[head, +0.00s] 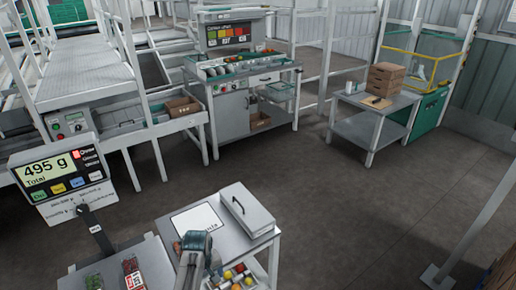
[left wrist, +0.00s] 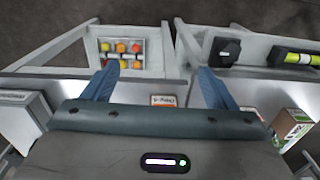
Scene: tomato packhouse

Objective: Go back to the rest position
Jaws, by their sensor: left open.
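My left gripper (left wrist: 160,72) is open in the left wrist view. Its two blue fingers are spread wide, with nothing held between them. In the head view, a teal and grey part of my left arm (head: 192,248) shows at the bottom, over the front worktable (head: 165,228). The tips are hard to make out there. A tray of red, orange and yellow tomatoes (head: 236,277) lies just right of it. The same tray shows beyond the left finger in the left wrist view (left wrist: 122,62). My right gripper is in neither view.
A scale display (head: 60,172) reading 495 g stands left of the worktable. A grey case (head: 246,210) and a white sheet (head: 196,217) lie on the table. Small packs (head: 132,270) sit at the lower left. A side table (head: 372,115) with boxes stands at the back right. The floor between is clear.

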